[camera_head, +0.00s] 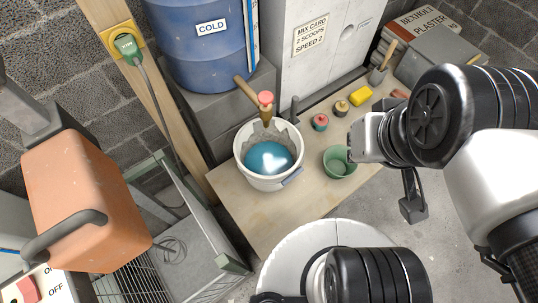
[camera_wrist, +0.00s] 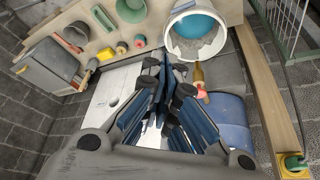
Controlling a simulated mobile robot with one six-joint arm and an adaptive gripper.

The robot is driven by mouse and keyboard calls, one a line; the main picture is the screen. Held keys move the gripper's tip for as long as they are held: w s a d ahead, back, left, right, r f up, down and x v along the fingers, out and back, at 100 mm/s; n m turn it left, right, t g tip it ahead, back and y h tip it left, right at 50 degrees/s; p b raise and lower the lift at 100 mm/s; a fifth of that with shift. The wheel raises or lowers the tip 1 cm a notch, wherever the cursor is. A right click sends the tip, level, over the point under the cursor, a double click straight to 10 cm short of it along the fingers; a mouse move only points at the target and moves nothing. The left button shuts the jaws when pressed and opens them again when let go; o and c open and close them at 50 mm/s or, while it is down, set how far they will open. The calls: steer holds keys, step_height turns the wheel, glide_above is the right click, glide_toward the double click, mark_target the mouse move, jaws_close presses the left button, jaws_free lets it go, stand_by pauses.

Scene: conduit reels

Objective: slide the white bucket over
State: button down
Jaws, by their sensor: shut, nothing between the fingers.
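The white bucket (camera_head: 268,183) stands upright on the wooden board, with blue liquid inside and grey residue on its inner wall. A small blue-grey piece sits at its lower right side. The bucket also shows at the top right of the wrist view (camera_wrist: 221,42). My gripper (camera_wrist: 165,68) has its fingers together and empty in the wrist view, apart from the bucket. In the head view my wrist is to the right of the bucket, beyond the green bowl, and the fingers cannot be made out.
A green bowl (camera_head: 340,163) stands right of the bucket. A wooden-handled tool (camera_head: 250,92) and a red-topped piece are at its back rim. A blue drum (camera_head: 205,50) stands behind. Small jars and a yellow sponge (camera_head: 361,96) lie back right. Bare board (camera_head: 240,215) shows in front.

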steer(key=shift+w, duration=0.1)
steer(key=w+a+f+n+g, duration=0.1)
steer(key=w+a+f, duration=0.2)
steer(key=w+f, duration=0.25)
steer(key=w+a+f+n+g, duration=0.1)
steer(key=w+a+f+n, duration=0.2)
steer(key=w, duration=0.4)
steer(key=w+a+f+g, duration=0.1)
steer(key=a+f, duration=0.2)
steer(key=f, duration=1.3)
steer(key=w+a+f+n+g+b, duration=0.1)
steer(key=w+a+f, duration=0.1)
steer(key=f, duration=1.4)
steer(key=shift+a+f+n+g, duration=0.25)
steer(key=shift+a+n+g, duration=0.05)
steer(key=shift+a, duration=0.35)
steer(key=shift+s, duration=0.1)
